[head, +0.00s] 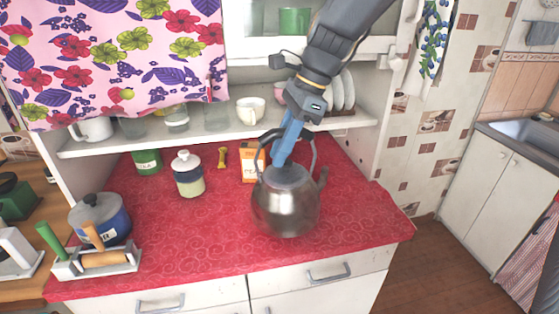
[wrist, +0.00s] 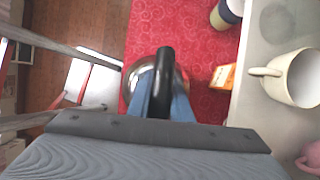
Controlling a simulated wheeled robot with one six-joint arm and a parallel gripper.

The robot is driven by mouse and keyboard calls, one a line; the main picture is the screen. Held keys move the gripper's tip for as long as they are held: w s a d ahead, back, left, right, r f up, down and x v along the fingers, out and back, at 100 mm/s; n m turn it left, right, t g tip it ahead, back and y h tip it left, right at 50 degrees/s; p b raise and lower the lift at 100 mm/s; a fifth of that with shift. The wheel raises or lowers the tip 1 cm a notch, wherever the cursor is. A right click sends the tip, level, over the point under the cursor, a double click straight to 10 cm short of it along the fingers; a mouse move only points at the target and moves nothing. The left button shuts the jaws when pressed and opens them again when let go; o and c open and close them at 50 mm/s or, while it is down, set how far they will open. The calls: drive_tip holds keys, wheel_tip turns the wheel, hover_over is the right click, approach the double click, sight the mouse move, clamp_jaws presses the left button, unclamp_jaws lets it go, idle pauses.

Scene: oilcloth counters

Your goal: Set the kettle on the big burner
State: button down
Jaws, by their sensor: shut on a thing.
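The kettle (head: 285,208) is a round, shiny metal pot with a dark arched handle and a spout on the right. It appears upright over the red counter; whether its base touches the cloth I cannot tell. My gripper (head: 284,155) comes down from above with its blue fingers at the handle and is shut on it. In the wrist view the black handle (wrist: 165,75) lies between the fingers, with part of the kettle's metal body (wrist: 138,82) below it. No burner shows in either view.
The red-covered counter (head: 215,245) also holds a lidded jar (head: 188,175), an orange box (head: 252,162) behind the kettle, a blue pot (head: 100,220) and a utensil holder (head: 95,262). A shelf with a cream cup (head: 250,110) is above. A sink unit (head: 500,180) stands far right.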

sight(275, 173)
drive_tip(key=shift+f+p, duration=0.35)
drive_tip(key=shift+f, duration=1.35)
drive_tip(key=c, duration=1.6)
unclamp_jaws()
